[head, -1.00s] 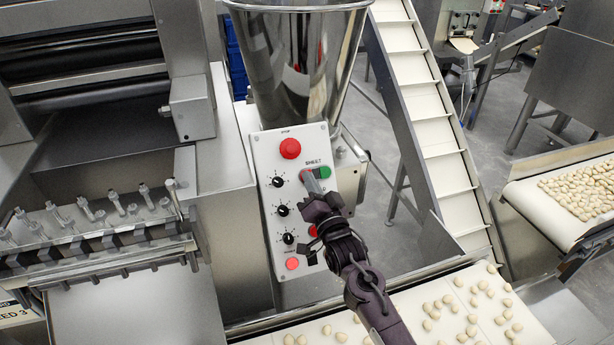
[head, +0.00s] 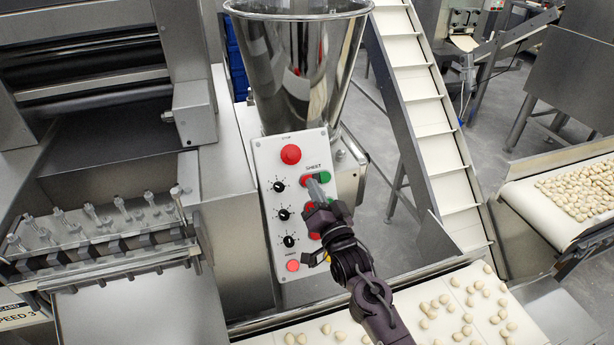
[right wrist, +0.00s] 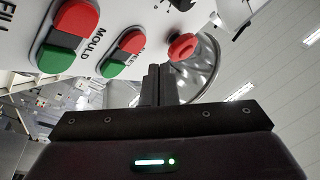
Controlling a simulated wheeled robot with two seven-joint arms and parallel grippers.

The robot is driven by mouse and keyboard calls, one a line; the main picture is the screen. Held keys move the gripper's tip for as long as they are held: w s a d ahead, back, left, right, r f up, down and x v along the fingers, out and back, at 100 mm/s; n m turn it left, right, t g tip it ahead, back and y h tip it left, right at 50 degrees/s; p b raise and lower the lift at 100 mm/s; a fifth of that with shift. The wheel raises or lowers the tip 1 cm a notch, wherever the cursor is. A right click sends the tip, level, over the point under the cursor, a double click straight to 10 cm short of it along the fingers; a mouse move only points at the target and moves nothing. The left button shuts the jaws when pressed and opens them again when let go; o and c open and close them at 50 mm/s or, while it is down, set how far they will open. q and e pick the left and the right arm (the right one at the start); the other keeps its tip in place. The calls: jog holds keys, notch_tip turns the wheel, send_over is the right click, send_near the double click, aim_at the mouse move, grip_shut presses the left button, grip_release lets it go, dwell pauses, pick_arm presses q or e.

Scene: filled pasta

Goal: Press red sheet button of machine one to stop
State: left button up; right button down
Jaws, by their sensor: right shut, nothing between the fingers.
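The control panel (head: 262,165) is white and tilted, with a SHEET label above a red sheet button (head: 305,181) and a green button (head: 325,177). My right gripper (head: 315,182) is shut and empty, its fingertips just right of the red sheet button and below the green one in the head view. In the right wrist view the red sheet button (right wrist: 132,41) and its green button (right wrist: 115,67) lie left of my shut fingers (right wrist: 154,70). I cannot tell whether the tips touch the panel. My left gripper is not in view.
A red stop knob (head: 291,154) sits at the panel's top; it also shows in the right wrist view (right wrist: 182,46). Black dials (head: 283,214) line the panel's left side. A steel hopper (head: 300,70) stands behind. A belt with pasta pieces (head: 440,310) runs below my arm.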

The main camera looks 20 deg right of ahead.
jog(key=s+r+p, duration=0.1)
jog(key=s, duration=0.1)
jog(key=shift+s+r+p, duration=0.35)
jog(key=shift+s+p, duration=0.05)
dwell(0.5)
